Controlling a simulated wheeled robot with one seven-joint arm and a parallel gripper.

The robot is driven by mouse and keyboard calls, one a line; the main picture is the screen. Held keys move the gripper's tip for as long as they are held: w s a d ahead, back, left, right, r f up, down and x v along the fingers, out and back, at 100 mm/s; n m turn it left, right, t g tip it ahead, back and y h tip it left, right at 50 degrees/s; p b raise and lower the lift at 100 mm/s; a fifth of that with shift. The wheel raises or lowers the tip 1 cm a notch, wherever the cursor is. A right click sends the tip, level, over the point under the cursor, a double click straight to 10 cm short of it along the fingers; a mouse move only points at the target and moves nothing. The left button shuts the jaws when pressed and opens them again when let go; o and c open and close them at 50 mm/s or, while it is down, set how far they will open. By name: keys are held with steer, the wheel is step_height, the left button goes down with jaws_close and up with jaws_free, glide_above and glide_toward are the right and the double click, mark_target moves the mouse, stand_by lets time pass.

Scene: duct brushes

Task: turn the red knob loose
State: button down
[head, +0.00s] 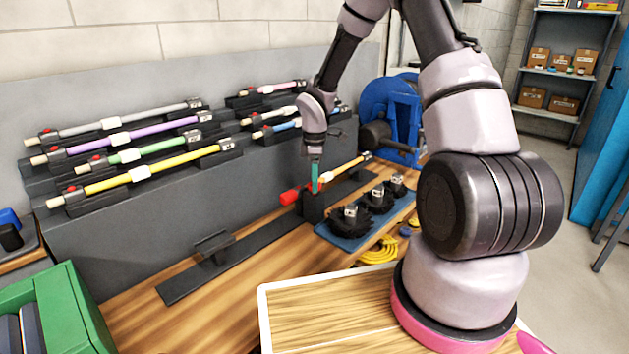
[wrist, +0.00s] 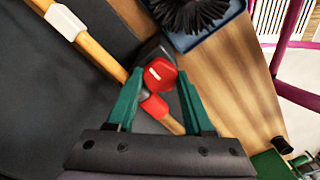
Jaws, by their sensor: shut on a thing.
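The red knob (wrist: 160,74) shows in the wrist view, between the two green fingertips of my gripper (wrist: 160,82). My gripper is shut on the knob. Just beside it is a red part (wrist: 154,106) on a wooden rod (wrist: 97,50) with a white band. In the head view my gripper (head: 315,180) points down over a dark block (head: 313,208) on the bench. A red piece (head: 290,196) sticks out to its left, and the rod (head: 349,168) runs to its right. The fingers partly hide the knob there.
Several dark round brushes (head: 376,198) stand in a blue tray right of the block. Coloured rods (head: 160,134) rest on the grey rack behind. A long black rail (head: 190,284) lies on the bench to the left. A blue machine (head: 391,106) stands behind.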

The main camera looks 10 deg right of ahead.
steer(key=shift+c, duration=1.5)
jaws_free()
step_height(320, 180, up, 11)
